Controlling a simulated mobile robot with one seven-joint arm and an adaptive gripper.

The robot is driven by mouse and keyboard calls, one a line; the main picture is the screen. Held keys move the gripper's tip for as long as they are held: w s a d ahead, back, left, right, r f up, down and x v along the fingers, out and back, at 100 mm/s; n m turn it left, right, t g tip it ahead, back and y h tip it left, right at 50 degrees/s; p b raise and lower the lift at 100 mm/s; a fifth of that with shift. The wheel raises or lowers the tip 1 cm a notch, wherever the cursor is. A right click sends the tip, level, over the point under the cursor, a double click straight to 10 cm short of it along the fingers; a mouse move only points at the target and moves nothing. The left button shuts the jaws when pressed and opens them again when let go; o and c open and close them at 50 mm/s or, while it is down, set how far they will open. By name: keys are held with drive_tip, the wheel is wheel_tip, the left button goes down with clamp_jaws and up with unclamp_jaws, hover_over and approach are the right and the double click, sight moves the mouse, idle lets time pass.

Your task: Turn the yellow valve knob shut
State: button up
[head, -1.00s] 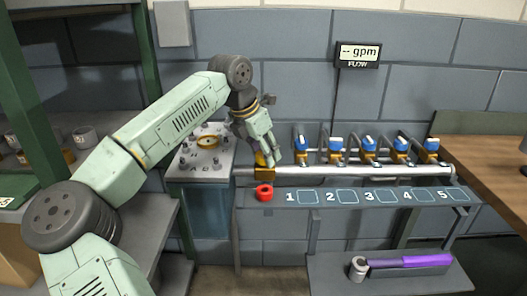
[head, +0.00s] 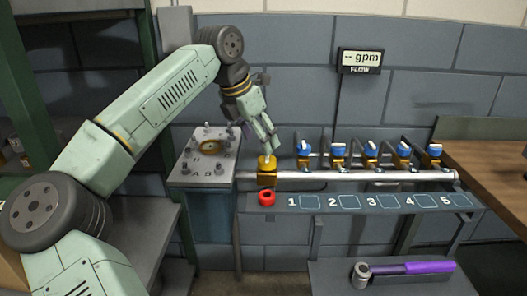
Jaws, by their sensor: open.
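The yellow valve knob (head: 267,161) sits on top of a yellow-brown valve body (head: 267,178) at the left end of a silver pipe (head: 350,175). My gripper (head: 270,151) is open and points down at the knob from just above. Its fingertips look to be at or very near the knob's top. I cannot tell whether they touch it or stand on both sides of it.
Several blue-handled valves (head: 338,149) rise along the pipe to the right. A red ring (head: 267,197) lies on the shelf (head: 470,198) with numbered squares. A flow display (head: 360,60) reads "-- gpm". A grey box with bolts (head: 190,180) stands left. A purple-handled tool (head: 415,268) lies below.

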drive_tip(key=v, duration=0.5)
